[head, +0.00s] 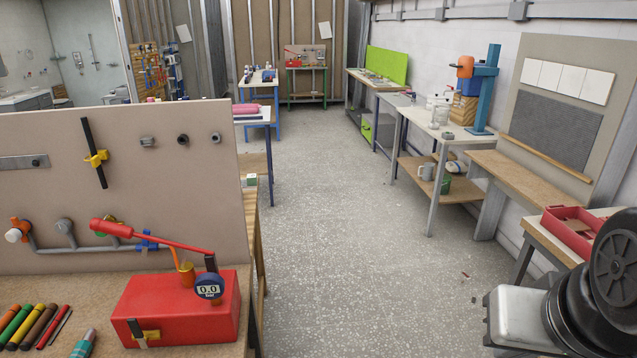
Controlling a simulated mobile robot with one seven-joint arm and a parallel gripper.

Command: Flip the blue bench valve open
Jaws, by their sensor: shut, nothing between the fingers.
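A small blue valve handle (147,242) sits at the right end of a grey pipe (85,248) on the left workbench's upright beige board (190,220). The red lever (125,229) of a red test pump (170,310) passes close by it in the picture and may hide part of it. Whether the blue valve is open or closed is too small to tell. An orange-and-white fitting (17,231) and a partly hidden green handle (103,231) are on the same pipework. My gripper is not in view; only parts of my arm show at the bottom right.
The pump's round gauge (209,287) reads 0.0. Several coloured markers (32,325) lie on the bench at the lower left. A yellow valve (97,159) is higher on the board. Open speckled floor (345,240) lies right of this bench. Benches and a red tray (570,230) line the right.

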